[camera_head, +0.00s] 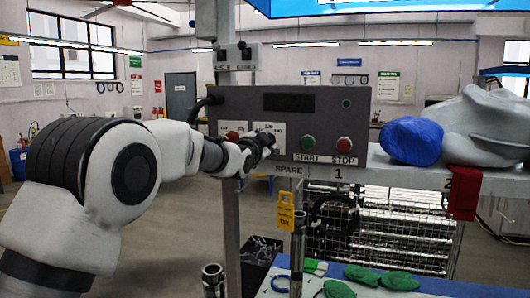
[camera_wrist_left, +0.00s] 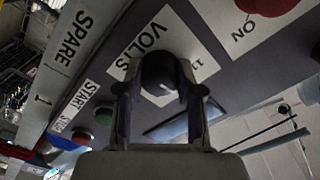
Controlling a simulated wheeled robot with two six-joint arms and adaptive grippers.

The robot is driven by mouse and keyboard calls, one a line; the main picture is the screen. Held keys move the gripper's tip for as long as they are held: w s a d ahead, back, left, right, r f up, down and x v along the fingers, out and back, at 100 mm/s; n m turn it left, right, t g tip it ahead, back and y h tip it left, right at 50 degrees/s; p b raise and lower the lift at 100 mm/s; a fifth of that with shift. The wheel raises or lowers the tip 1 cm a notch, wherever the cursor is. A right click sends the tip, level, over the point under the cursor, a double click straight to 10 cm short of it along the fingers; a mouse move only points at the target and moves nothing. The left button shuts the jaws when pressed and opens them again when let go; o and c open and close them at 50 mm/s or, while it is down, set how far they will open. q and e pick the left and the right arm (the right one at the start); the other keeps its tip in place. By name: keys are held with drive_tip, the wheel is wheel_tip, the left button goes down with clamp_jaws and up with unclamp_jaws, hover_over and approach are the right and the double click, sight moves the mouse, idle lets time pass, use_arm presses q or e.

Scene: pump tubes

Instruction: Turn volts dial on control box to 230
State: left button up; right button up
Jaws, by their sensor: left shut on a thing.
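The dark grey control box (camera_head: 325,118) is mounted at shelf height in the middle of the head view. My left gripper (camera_head: 266,145) reaches its front from the left. In the left wrist view the black volts dial (camera_wrist_left: 158,70) sits on a white plate marked VOLTS (camera_wrist_left: 147,38). The fingers of my left gripper (camera_wrist_left: 158,84) are shut on the dial, one on each side. Part of a number beginning with 11 shows on the plate beside it. The dial's pointer and the 230 mark are not visible. My right gripper is not in view.
A green START button (camera_head: 307,142) and a red STOP button (camera_head: 344,144) sit right of the dial. A red button (camera_wrist_left: 266,5) marked ON is on its other side. A shelf (camera_head: 420,176) holds a blue object (camera_head: 412,141). Green items (camera_head: 360,276) lie on a lower table.

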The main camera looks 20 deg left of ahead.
use_arm(q)
drive_tip(key=shift+m+b, duration=0.5)
drive_tip(key=shift+m, duration=0.3)
drive_tip(key=o, duration=1.2)
drive_tip(key=shift+s+d, duration=0.1)
drive_tip(key=shift+c, duration=0.2)
drive_tip(key=shift+s+r, duration=0.1)
drive_tip(key=shift+s, duration=0.1)
drive_tip(key=s, duration=1.1)
drive_tip(key=shift+s, duration=0.35)
